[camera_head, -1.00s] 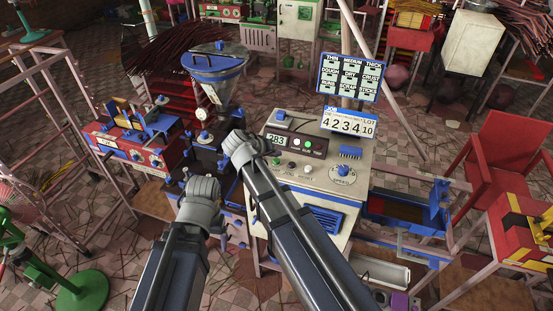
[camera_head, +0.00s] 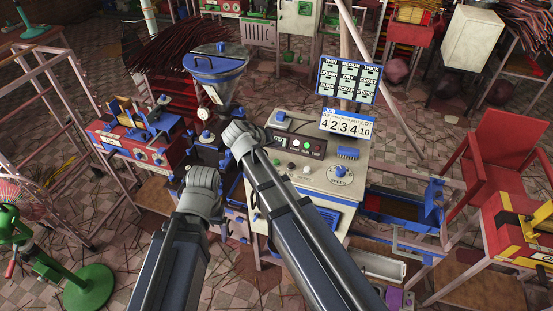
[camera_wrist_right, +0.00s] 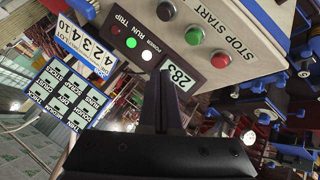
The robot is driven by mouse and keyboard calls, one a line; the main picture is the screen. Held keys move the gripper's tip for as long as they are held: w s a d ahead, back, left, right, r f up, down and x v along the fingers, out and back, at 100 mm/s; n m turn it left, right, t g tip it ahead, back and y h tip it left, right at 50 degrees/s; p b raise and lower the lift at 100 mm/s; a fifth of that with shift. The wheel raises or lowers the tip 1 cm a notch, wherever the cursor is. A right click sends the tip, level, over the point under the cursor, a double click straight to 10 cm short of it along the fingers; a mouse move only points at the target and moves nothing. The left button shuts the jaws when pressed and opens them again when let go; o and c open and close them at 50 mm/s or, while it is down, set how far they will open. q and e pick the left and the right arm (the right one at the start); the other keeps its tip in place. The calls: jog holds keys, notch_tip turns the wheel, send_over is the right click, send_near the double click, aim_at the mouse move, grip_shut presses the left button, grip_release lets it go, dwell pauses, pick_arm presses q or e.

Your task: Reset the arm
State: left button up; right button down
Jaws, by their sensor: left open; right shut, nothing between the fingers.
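My left gripper (camera_head: 202,178) is in front of the blue machine, left of the console. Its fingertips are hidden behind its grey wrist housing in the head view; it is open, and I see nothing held. My right gripper (camera_head: 238,133) is at the left edge of the cream console (camera_head: 318,178), below the blue funnel hopper (camera_head: 215,66). In the right wrist view its dark fingers (camera_wrist_right: 168,98) are shut together and empty, in front of the display reading 283 (camera_wrist_right: 181,77). I cannot tell whether they touch the console.
The job card (camera_head: 346,125) and the sample board (camera_head: 346,80) stand behind the console. A red machine (camera_head: 150,145) is on the left, a green stand (camera_head: 85,290) at lower left. A red chair (camera_head: 505,150) is on the right. Blue machine parts crowd both arms.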

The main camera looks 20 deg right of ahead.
dwell(0.5)
pick_arm(q)
notch_tip(320, 180, down, 9)
jog(key=b, duration=0.9)
pick_arm(e)
jog(key=s+a+f+n+g+y, duration=0.1)
jog(key=s+a+f+g+y, duration=0.1)
jog(key=s+a+f, duration=0.2)
jog(key=s+a+f+n+g+y, duration=0.2)
jog(key=s+a+f, duration=0.2)
jog(key=s, duration=0.7)
jog(key=s+a+f+n+g+y, duration=0.1)
jog(key=s+a+f+n+y, duration=0.1)
jog(key=s+a+f, duration=0.2)
jog(key=s+f, duration=0.3)
jog(key=s, duration=0.1)
jog(key=shift+a+f+g, duration=0.25)
jog(key=shift+f+g, duration=0.05)
jog(key=shift+g, duration=0.1)
pick_arm(q)
jog(key=shift+c, duration=0.2)
